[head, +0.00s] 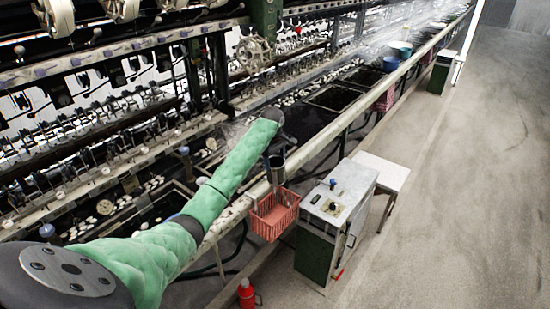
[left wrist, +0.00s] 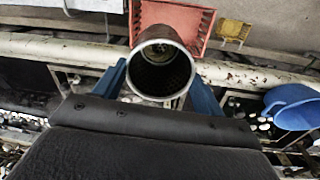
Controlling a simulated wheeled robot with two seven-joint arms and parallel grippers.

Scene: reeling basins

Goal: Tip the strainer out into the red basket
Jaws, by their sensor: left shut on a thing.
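The strainer (head: 276,170) is a dark metal cylinder, seen in the head view just above the far side of the red basket (head: 274,216). My left gripper (head: 277,150), on the green-sleeved arm, is shut on it. In the left wrist view my blue fingers (left wrist: 160,88) lie on either side of the strainer (left wrist: 160,49). Its round mouth faces that camera and its inside is dark; I cannot tell what it holds. The red basket (left wrist: 200,22) shows behind it at the top. My right gripper is in neither view.
The basket hangs beside a pale rail (head: 330,135) along the basins. A control cabinet (head: 335,205) and a white table (head: 383,171) stand to its right. A red bottle (head: 248,294) is on the floor. A blue container (left wrist: 292,106) shows in the left wrist view. The right-hand floor is clear.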

